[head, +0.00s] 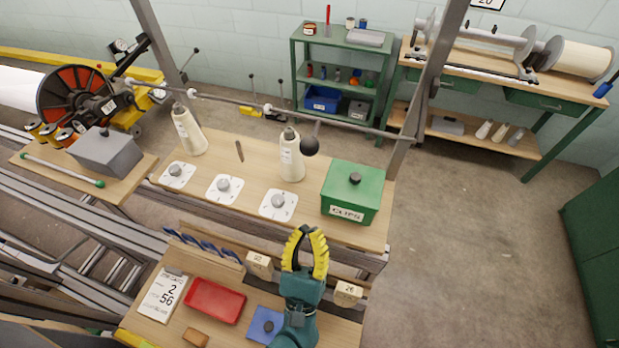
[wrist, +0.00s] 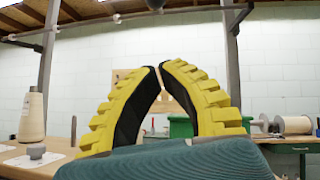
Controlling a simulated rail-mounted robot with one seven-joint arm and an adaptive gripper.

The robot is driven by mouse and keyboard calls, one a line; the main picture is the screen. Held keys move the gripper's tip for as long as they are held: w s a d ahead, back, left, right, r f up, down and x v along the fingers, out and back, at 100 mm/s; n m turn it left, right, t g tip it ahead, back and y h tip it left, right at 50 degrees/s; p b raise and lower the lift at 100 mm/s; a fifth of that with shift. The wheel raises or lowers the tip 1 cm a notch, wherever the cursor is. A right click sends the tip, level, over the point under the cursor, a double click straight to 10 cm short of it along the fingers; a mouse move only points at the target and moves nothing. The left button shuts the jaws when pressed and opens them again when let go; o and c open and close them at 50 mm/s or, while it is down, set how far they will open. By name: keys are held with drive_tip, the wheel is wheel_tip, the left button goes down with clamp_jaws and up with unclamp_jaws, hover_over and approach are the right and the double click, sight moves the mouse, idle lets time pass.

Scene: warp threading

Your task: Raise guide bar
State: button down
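The guide bar (head: 232,101) is a long thin grey bar spanning between two upright posts above the wooden table. A dark ball knob (head: 310,146) hangs near its right part. In the wrist view a dark round end (wrist: 155,4) shows at the top edge. My gripper (head: 309,231), teal with yellow ridged fingers, points up and away, below and in front of the knob and apart from it. In the wrist view my gripper's fingertips (wrist: 160,68) lean close together with a narrow gap and nothing visible between them. Whether this counts as open or shut is unclear.
A green clips box (head: 352,190) sits on the table's right end. Two cream cones (head: 188,130) (head: 291,158) and several white knob plates stand left of it. A red tray (head: 214,300) and blue pad (head: 262,326) lie on the front table. Floor on the right is clear.

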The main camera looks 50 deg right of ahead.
drive_tip(key=shift+r, duration=0.1)
drive_tip(key=a+r+p+x, duration=0.2)
drive_tip(key=p+x, duration=0.4)
drive_tip(key=x, duration=0.7)
drive_tip(key=shift+s, duration=0.2)
drive_tip(key=shift+r, duration=0.15)
